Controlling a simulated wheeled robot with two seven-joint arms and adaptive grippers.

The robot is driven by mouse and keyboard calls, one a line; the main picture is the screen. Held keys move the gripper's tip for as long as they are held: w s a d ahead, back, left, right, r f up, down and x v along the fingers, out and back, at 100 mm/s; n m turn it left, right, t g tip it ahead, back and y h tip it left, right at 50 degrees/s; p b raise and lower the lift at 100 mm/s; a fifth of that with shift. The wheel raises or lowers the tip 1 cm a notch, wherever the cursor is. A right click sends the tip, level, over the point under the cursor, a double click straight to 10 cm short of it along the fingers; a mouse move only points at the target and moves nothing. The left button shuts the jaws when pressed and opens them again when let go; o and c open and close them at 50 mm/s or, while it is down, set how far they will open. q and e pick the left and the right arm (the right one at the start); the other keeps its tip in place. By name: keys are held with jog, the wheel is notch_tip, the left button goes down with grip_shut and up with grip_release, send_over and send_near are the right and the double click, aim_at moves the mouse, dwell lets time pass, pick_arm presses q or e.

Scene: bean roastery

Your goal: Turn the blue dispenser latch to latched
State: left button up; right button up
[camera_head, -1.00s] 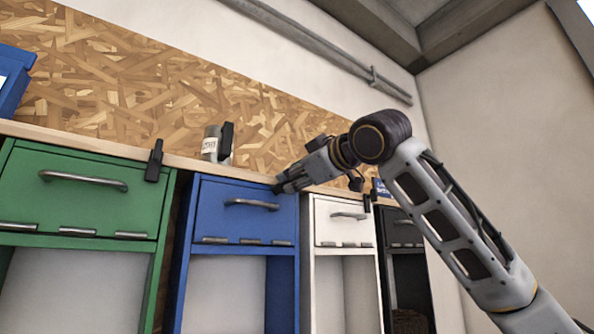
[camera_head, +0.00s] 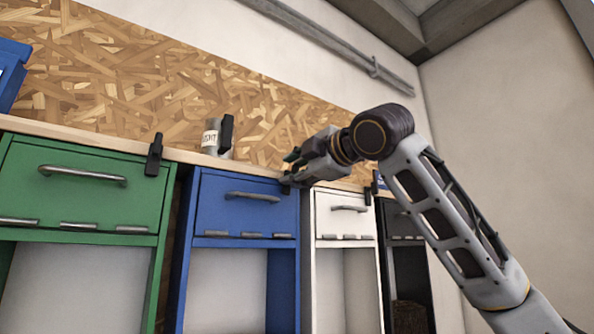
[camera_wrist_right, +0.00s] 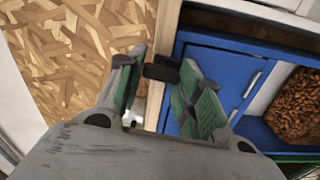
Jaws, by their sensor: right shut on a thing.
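The blue dispenser (camera_head: 238,214) stands in a row of dispensers, with a grey bar handle on its front. It also shows in the right wrist view (camera_wrist_right: 213,70). Its black latch (camera_wrist_right: 162,69) sits at the top edge, by the wooden ledge. My right gripper (camera_head: 291,176) is at the upper right corner of the blue dispenser. In the wrist view, the green-padded fingers of the right gripper (camera_wrist_right: 158,84) are shut on the latch, one on each side. The fingers hide much of the latch in the head view. My left gripper is not in view.
A green dispenser (camera_head: 80,190) with an upright black latch (camera_head: 154,154) is at left. A white dispenser (camera_head: 344,228) stands close at right. A labelled can (camera_head: 211,137) stands on the ledge (camera_head: 85,143). Brown beans (camera_wrist_right: 298,103) show in the wrist view.

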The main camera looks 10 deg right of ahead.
jog(key=shift+f+n, duration=0.1)
jog(key=shift+n, duration=0.6)
jog(key=o, duration=1)
jog(key=shift+v, duration=6.05)
jog(key=shift+f, duration=0.1)
